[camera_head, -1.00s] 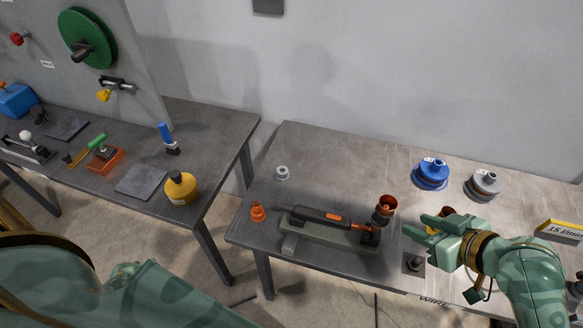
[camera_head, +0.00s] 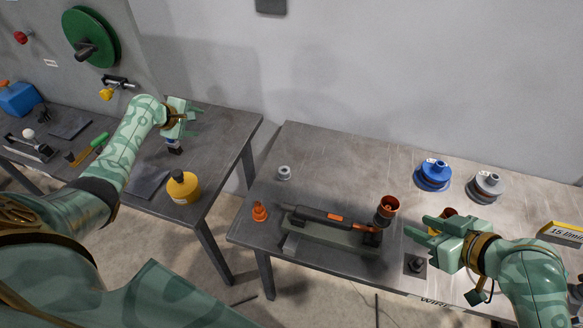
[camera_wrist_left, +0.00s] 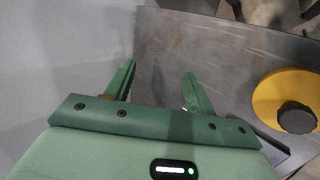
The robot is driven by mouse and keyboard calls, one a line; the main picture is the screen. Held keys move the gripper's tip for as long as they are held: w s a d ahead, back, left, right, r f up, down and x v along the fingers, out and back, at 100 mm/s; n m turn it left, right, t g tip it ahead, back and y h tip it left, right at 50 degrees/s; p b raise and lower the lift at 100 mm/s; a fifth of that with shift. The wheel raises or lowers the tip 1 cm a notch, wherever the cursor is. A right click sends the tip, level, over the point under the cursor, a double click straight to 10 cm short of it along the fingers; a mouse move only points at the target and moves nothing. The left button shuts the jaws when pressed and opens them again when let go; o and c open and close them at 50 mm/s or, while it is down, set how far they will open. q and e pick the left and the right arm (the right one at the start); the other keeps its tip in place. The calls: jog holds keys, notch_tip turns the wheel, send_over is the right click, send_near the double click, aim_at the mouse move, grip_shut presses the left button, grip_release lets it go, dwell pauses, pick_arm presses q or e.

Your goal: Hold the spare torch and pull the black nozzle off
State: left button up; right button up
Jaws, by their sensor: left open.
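A black and orange torch-like tool (camera_head: 325,217) lies on a grey cradle (camera_head: 330,238) on the right table. Its dark end (camera_head: 371,236) is at the right; I cannot tell a separate black nozzle there. My left gripper (camera_head: 197,117) is open over the left table, around or just above a blue-handled thing with a dark base (camera_head: 174,148), mostly hidden by the gripper. In the left wrist view, my left gripper (camera_wrist_left: 160,85) has its fingers apart with only tabletop visible between them. My right gripper (camera_head: 412,228) looks open, right of the cradle, with nothing clearly held.
A gap separates the tables.

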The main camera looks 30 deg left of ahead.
pick_arm(q)
jog(key=w+d+r+m+g+h, duration=0.1)
jog(key=w+d+r+m+h, duration=0.15)
jog(key=d+m, duration=0.45)
jog(key=w+d+r+m+g+h, duration=0.1)
jog(key=w+d+r+m, duration=0.15)
jog(key=d, duration=0.85)
notch_tip(320, 180, up, 3)
jog(key=m+g+y, duration=0.3)
jog(key=m+g, duration=0.4)
jog(key=m, duration=1.8)
send_over(310, 211)
jog(key=shift+m+y, duration=0.25)
notch_tip(310, 211, down, 17)
jog(key=shift+r, duration=0.15)
jog(key=c, duration=0.8)
